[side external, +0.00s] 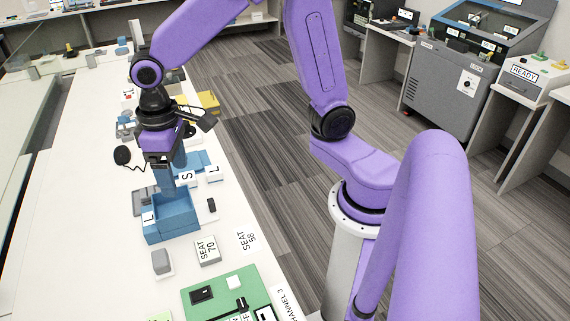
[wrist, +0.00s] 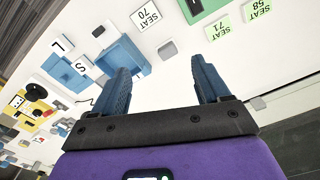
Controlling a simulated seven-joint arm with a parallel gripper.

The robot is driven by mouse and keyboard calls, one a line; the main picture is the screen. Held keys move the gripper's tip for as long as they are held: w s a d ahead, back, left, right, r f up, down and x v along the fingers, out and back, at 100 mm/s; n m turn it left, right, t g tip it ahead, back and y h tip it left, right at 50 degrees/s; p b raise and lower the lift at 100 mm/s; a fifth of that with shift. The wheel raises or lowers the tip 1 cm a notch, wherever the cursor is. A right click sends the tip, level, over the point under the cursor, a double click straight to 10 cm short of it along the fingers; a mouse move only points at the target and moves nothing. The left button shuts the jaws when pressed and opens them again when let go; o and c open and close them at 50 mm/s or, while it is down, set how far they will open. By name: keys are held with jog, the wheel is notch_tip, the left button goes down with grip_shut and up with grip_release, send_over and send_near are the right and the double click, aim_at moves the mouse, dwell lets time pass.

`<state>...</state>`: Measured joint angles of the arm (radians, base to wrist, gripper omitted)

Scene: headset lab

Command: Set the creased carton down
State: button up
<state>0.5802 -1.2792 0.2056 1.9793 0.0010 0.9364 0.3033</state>
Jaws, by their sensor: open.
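My gripper (side external: 174,178) is open above the white table, and its blue fingers overlap the blue bin in the side view. In the wrist view the two fingers (wrist: 163,88) stand wide apart with only bare white table between them. No carton is plainly marked as creased. A small grey block (side external: 161,262) stands on the table in front of the blue bin; it also shows beyond the fingertips in the wrist view (wrist: 168,49). I cannot tell whether this block is the creased carton. A box labelled SEAT 70 (side external: 207,250) stands to its right.
The open blue bin (side external: 172,226) bears a label L. A green panel (side external: 232,295) with dark parts is at the near end. The table's left part is mostly clear.

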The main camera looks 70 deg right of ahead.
jog(key=s+d+n, duration=0.4)
jog(key=s, duration=0.6)
jog(key=s+d+n, duration=0.4)
jog(key=s, duration=0.5)
jog(key=shift+s+r, duration=0.15)
jog(key=shift+s, duration=0.2)
